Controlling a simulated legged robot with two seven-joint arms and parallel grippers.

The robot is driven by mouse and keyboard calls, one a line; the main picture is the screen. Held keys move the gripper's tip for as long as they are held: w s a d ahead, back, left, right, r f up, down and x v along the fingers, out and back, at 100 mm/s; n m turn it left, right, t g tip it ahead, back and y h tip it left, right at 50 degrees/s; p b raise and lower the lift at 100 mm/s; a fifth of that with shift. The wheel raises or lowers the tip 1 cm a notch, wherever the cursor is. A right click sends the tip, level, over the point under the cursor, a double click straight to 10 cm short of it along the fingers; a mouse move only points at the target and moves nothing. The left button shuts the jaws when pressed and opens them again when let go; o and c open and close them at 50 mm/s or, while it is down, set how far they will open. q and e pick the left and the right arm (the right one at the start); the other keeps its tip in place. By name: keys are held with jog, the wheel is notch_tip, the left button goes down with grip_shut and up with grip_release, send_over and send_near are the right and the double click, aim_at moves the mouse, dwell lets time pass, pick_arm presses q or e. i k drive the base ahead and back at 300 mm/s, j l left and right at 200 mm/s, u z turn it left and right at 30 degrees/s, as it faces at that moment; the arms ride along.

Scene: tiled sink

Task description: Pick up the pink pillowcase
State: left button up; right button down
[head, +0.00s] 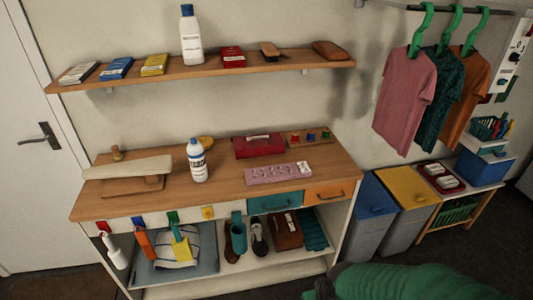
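I cannot make out a pillowcase for certain. A pink short-sleeved shirt (404,100) hangs from a green hanger on the rail at the upper right. A flat pink piece (262,176) with round marks and a white label lies on the wooden counter, in front of a red case. It looks stiff rather than like cloth. Neither my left gripper nor my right gripper can be made out in the head view.
The wooden counter (330,172) also bears a white bottle (197,162), a small ironing board (128,168) and a red case (258,146). Blue and yellow bins (405,187) stand to its right. A large green form (410,282), unclear to me, fills the lower right.

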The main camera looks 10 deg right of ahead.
aim_at(275, 172)
jog(key=i+l+u, duration=0.35)
jog(key=l, duration=0.2)
jog(key=i+l+u, duration=0.2)
jog(key=l+u, duration=0.15)
jog(key=l, duration=0.3)
